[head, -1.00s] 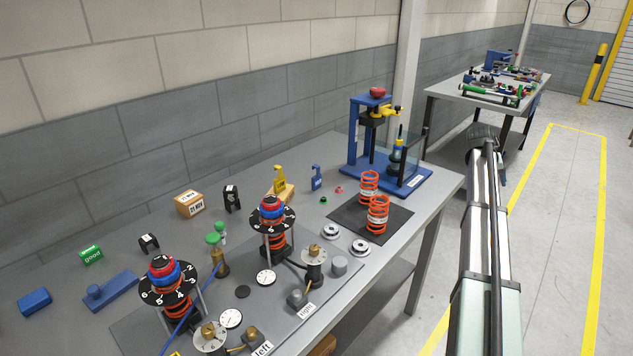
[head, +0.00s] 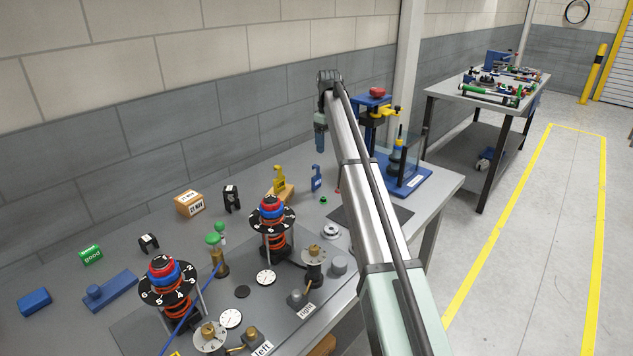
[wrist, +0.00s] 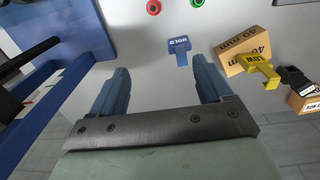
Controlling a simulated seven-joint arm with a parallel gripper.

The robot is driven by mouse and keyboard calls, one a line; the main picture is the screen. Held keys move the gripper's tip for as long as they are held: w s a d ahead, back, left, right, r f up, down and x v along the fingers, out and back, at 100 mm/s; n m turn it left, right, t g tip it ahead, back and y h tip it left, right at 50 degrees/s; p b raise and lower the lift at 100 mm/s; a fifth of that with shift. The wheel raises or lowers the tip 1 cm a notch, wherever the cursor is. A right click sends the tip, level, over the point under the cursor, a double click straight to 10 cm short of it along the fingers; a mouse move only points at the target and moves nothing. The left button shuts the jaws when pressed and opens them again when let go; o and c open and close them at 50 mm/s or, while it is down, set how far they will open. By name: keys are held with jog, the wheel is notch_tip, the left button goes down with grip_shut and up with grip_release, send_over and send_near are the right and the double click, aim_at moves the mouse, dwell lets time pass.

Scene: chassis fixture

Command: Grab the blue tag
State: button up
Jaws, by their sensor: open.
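The blue tag (head: 316,178) stands on the grey bench near the back, right of the yellow tag. In the wrist view the blue tag (wrist: 178,47), lettered HOLD, is beyond my fingertips, between them in the picture and a little right of the middle. My gripper (wrist: 161,75) is open with nothing between its fingers. In the head view my gripper (head: 320,143) hangs fingers down, above and apart from the blue tag.
The yellow tag (wrist: 255,65) and its wooden block (wrist: 244,43) are right of the blue tag in the wrist view. The blue press stand (head: 408,181) is on the other side. A small green ring (head: 323,200) lies nearby.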

aim_at(318, 177)
jog(key=a, duration=0.1)
jog(key=a+f, duration=0.1)
jog(key=a, duration=0.1)
jog(key=shift+s+n, duration=0.15)
jog(key=shift+n, duration=0.15)
notch_tip(318, 177, down, 8)
jog(key=shift+f, duration=0.15)
jog(key=shift+s+a+f, duration=0.1)
jog(key=shift+a+f, duration=0.05)
jog(key=shift+f, duration=1.15)
jog(key=shift+s+a+f, duration=0.1)
jog(key=shift+f, duration=1.15)
jog(key=shift+w, duration=0.1)
jog(key=c, duration=1)
